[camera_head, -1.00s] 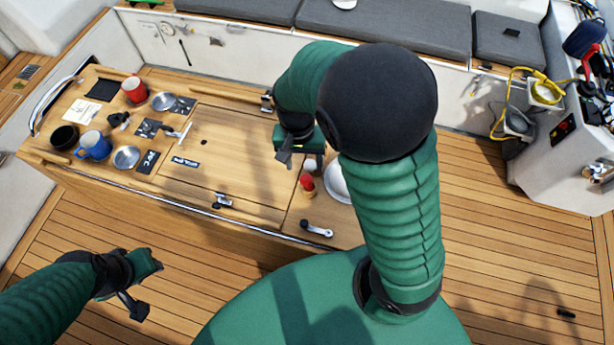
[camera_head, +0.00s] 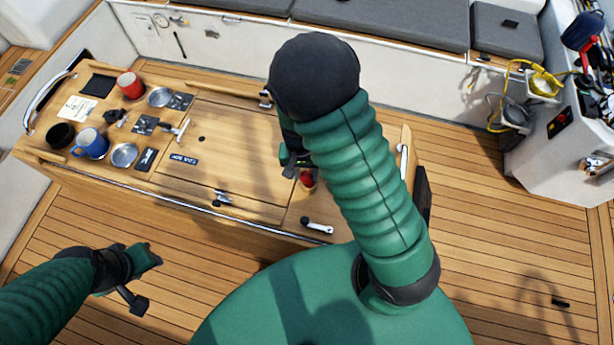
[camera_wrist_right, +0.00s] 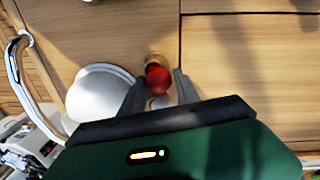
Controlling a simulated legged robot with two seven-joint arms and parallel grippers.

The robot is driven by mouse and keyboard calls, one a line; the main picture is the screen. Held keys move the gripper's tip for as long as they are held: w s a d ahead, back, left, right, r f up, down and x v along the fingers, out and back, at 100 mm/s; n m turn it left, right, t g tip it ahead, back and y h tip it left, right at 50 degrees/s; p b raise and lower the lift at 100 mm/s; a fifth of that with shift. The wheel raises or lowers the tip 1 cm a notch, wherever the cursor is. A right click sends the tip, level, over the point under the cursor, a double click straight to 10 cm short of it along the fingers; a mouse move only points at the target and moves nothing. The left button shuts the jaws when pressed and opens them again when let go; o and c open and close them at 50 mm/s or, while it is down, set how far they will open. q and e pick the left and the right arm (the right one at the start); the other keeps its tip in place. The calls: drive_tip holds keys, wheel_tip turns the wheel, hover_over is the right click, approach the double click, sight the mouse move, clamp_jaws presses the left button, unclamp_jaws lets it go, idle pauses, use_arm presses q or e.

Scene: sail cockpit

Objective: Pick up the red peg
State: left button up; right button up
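The red peg (camera_head: 307,179) stands on the right part of the wooden table, partly hidden by my right arm in the head view. In the right wrist view its round red top (camera_wrist_right: 158,79) shows between the two fingers, with a tan part beyond it. My right gripper (camera_wrist_right: 160,82) is open around or just above the peg; I see no clear contact. In the head view the right gripper (camera_head: 296,168) is mostly covered by its own arm. My left gripper (camera_head: 146,280) hangs over the deck at the lower left, away from the peg; its finger gap is unclear.
A white round dish (camera_wrist_right: 100,92) lies close beside the peg. A silver handle (camera_head: 317,227) sits near the table's front edge. A red mug (camera_head: 130,85), a blue mug (camera_head: 92,143) and metal bowls are at the table's left.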

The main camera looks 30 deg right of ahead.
drive_tip(key=shift+s+a, duration=0.1)
clamp_jaws()
